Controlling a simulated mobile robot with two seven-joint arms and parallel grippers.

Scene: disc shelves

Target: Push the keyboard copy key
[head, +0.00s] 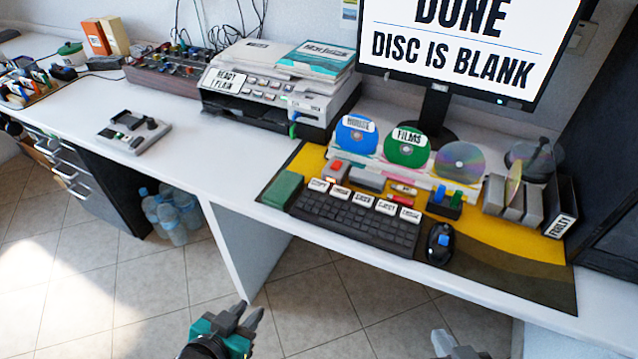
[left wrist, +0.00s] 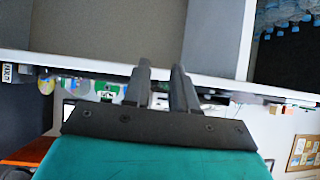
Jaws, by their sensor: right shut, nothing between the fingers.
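The black keyboard (head: 352,221) lies on the dark and yellow mat. Large white labelled keys line its back edge, and the leftmost one, the copy key (head: 319,185), reads COPY. My left gripper (head: 249,309) is in front of the desk, low and apart from the keyboard. Its two fingers stand apart with nothing between them, as the left wrist view (left wrist: 161,70) also shows. My right gripper (head: 442,341) is at the bottom edge of the head view, in front of the desk, shut and empty. The keyboard is not clearly visible in the left wrist view.
The monitor (head: 452,50) reads "DONE, DISC IS BLANK". A green block (head: 283,189) sits left of the keyboard, a mouse (head: 440,243) right of it. Discs, including a green one (head: 406,146), stand behind. A printer (head: 272,95) is further left. The floor before the desk is clear.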

